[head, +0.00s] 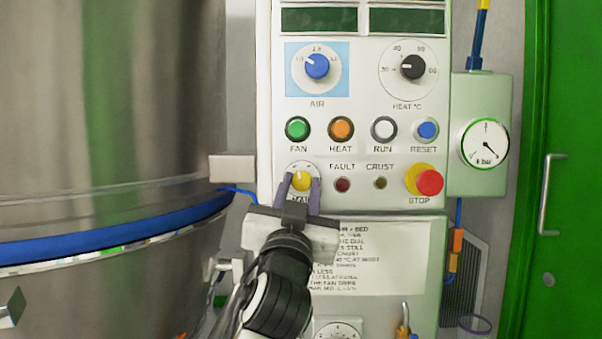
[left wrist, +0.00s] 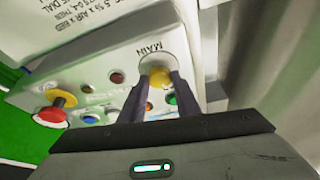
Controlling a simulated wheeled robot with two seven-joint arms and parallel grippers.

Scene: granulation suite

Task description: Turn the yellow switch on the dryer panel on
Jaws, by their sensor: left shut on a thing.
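The yellow switch (head: 301,181) is a round knob at the lower left of the white dryer panel (head: 357,112), over a label that reads MAIN in the left wrist view. My left gripper (head: 299,187) reaches up from below, with one finger on each side of the yellow switch, and is shut on it. The left wrist view also shows the yellow switch (left wrist: 158,78) between the two dark fingertips. A white mark shows on the knob's face, but its exact angle is hard to read. My right gripper is not in view.
The red stop button (head: 429,182) sits to the right on the same row. Fan (head: 297,129), heat (head: 341,130), run (head: 384,129) and reset (head: 426,129) buttons are just above. A steel vessel (head: 100,110) stands left. A pressure gauge (head: 485,144) and green door (head: 570,120) are right.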

